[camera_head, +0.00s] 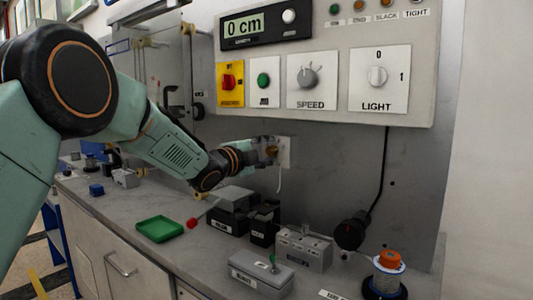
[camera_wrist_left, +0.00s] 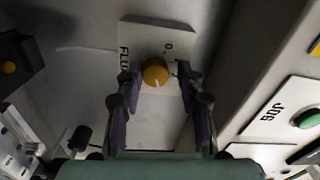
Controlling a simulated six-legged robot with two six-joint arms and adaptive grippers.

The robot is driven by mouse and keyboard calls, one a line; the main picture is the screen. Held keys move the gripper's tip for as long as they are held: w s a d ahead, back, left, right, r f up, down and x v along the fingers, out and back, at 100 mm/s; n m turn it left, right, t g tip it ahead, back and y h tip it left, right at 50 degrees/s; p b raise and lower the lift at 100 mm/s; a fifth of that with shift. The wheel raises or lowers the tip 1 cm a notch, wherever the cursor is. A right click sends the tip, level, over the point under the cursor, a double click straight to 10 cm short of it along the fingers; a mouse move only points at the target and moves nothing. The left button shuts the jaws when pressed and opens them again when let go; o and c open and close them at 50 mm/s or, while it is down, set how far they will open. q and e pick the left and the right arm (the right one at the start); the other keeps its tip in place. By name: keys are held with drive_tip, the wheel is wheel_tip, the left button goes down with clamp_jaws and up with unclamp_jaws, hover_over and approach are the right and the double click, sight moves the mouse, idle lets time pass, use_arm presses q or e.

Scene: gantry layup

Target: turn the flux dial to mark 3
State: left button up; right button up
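The flux dial is a round orange-yellow knob (camera_wrist_left: 156,72) on a white plate (camera_wrist_left: 152,118) whose partly hidden label begins "FLU". A pale line on the knob points toward the lower left of the wrist view. A "0" shows on the plate above right of the knob; other marks near the right finger are too small to read. My left gripper (camera_wrist_left: 157,78) is open, its purple-padded fingers on either side of the knob with gaps. In the head view, the left gripper (camera_head: 262,149) is at the plate (camera_head: 287,151), with the knob (camera_head: 271,151) partly showing. My right gripper is not in view.
A control panel (camera_head: 440,70) with speed and light knobs hangs above the plate. On the bench below are black boxes (camera_head: 229,221), grey boxes (camera_head: 304,250), a green tray (camera_head: 159,229) and a spool (camera_head: 386,283). A black cable hangs at the right.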

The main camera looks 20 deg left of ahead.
use_arm(q)
drive_tip(key=shift+o, duration=1)
drive_tip(key=shift+f, duration=0.1)
drive_tip(key=shift+s, duration=0.1)
drive_tip(key=shift+s+a+f, duration=0.1)
drive_tip(key=shift+s+a, duration=0.1)
drive_tip(key=shift+s, duration=0.2)
drive_tip(key=v, duration=1.1)
drive_tip(key=shift+s, duration=0.2)
